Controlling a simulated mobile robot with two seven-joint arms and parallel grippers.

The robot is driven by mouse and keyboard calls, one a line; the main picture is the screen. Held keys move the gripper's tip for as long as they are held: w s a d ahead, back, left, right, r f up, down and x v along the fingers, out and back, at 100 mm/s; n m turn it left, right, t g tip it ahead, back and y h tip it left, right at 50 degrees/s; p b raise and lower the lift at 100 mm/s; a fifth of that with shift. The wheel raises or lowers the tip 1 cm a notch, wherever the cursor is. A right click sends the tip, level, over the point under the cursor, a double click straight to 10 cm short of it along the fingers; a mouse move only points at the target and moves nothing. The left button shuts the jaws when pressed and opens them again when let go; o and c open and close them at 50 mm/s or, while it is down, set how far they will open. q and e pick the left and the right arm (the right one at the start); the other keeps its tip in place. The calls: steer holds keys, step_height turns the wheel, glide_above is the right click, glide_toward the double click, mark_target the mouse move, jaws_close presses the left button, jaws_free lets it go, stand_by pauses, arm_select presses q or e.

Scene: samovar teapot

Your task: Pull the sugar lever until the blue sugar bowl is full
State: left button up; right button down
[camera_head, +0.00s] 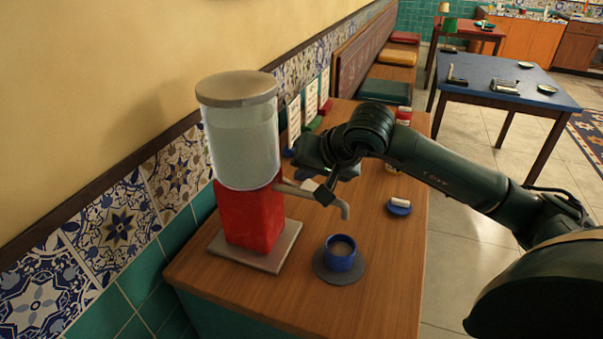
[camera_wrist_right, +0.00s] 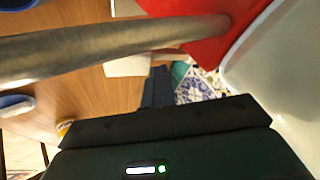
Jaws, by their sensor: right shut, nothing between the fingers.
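The sugar dispenser has a clear cylinder (camera_head: 240,145) with a pale fill and a red base (camera_head: 254,218). A metal spout (camera_head: 335,204) bends down at its right; in the wrist view the spout (camera_wrist_right: 100,47) crosses the top. A pale block (camera_wrist_right: 127,66), apparently the lever's handle, shows just past the fingers. The blue sugar bowl (camera_head: 341,254) stands upright below the spout; something greyish shows inside, level unclear. My right gripper (camera_head: 322,180) is shut and empty beside the lever and spout; contact is unclear. It also shows in the wrist view (camera_wrist_right: 158,88). My left gripper is out of view.
The bowl stands on a grey round mat (camera_head: 326,276) on the wooden counter (camera_head: 372,305). A small blue dish (camera_head: 399,209) with a white item lies to the right. Red-capped jars (camera_head: 403,116) stand behind my arm. The tiled wall is close on the left; the front right counter is clear.

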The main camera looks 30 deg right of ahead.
mark_target(305, 185)
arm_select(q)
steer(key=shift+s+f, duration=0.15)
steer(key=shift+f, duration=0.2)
arm_select(e)
steer(key=shift+f, duration=0.25)
steer(key=shift+r, duration=0.1)
steer(key=shift+r+p, duration=0.95)
steer(key=shift+r, duration=1)
arm_select(q)
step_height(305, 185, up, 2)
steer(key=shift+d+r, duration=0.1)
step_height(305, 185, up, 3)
steer(key=p, duration=0.3)
arm_select(e)
steer(key=r, duration=0.5)
steer(key=shift+w+a, duration=0.15)
steer(key=shift+w, duration=0.05)
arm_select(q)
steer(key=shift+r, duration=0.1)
